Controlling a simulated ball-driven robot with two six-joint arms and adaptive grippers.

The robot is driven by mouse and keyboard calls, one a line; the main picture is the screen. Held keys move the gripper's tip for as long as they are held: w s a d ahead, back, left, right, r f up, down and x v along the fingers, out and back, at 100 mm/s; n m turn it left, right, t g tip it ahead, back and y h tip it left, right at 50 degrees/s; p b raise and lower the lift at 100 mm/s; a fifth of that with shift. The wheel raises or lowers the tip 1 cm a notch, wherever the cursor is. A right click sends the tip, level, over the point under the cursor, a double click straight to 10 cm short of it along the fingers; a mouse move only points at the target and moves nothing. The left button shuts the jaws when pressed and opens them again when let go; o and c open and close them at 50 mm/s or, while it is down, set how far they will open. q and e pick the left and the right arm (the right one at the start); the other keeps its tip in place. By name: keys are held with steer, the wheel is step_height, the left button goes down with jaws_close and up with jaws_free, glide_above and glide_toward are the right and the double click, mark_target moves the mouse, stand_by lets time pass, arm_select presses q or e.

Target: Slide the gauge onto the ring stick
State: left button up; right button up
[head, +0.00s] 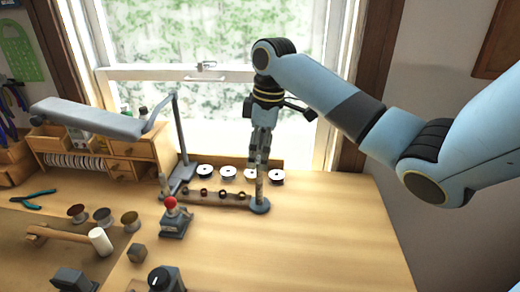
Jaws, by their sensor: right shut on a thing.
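The ring stick (260,187) stands upright as a thin grey rod on a round blue-grey base, right of centre near the back of the bench. My right gripper (262,150) points straight down over the stick's top, with its fingertips close to it. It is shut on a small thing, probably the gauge. The gauge is too small and too hidden by the fingers to make out, and I cannot tell whether it is around the stick or above it. My left gripper is not in view.
A wooden bar (222,199) with small dark rings lies just left of the stick's base. White discs (205,170) stand behind it. A red-knobbed tool (173,218), a lamp (90,118) and a mallet (101,241) are to the left. The bench's right side is clear.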

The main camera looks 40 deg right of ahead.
steer(key=shift+s+f, duration=0.15)
steer(key=shift+f, duration=0.35)
steer(key=c, duration=0.3)
steer(key=shift+f, duration=0.4)
steer(key=shift+c, duration=0.2)
steer(key=shift+f, duration=0.3)
steer(key=shift+c, duration=0.2)
steer(key=shift+r, duration=0.1)
steer(key=o, duration=1.4)
steer(key=shift+c, duration=0.2)
